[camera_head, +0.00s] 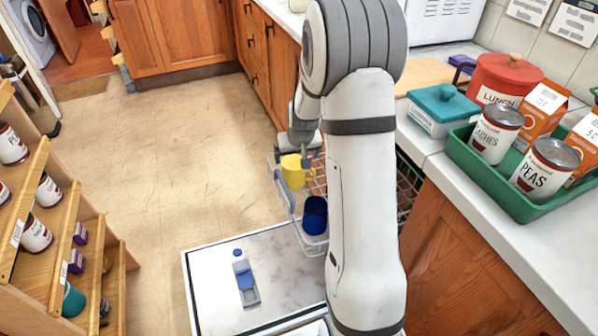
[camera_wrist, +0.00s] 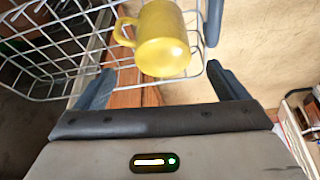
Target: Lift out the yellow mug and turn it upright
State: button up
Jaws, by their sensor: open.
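The yellow mug (camera_head: 294,173) is in the white wire rack, near its far left corner. In the wrist view the mug (camera_wrist: 163,38) shows its smooth closed base toward the camera, with its handle to the left; it looks upside down. My gripper (camera_head: 305,157) is over the rack, close to the mug. In the wrist view my gripper (camera_wrist: 162,82) has its fingers spread wide, with the mug beyond and between them and nothing held. I cannot tell whether a finger touches the mug. My arm hides part of the rack.
The wire rack (camera_head: 284,196) also holds a blue mug (camera_head: 315,214) nearer the front. A marbled white top (camera_head: 215,290) lies before it. A green tray (camera_head: 482,183) with cans and cartons stands on the right counter. Wooden shelves (camera_head: 60,250) stand at left. Floor left of the rack is clear.

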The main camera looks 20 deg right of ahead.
aim_at(294, 163)
jog(key=b+x, duration=0.1)
jog(key=x, duration=0.6)
jog(key=shift+w+a+f, duration=0.15)
jog(key=shift+f, duration=0.05)
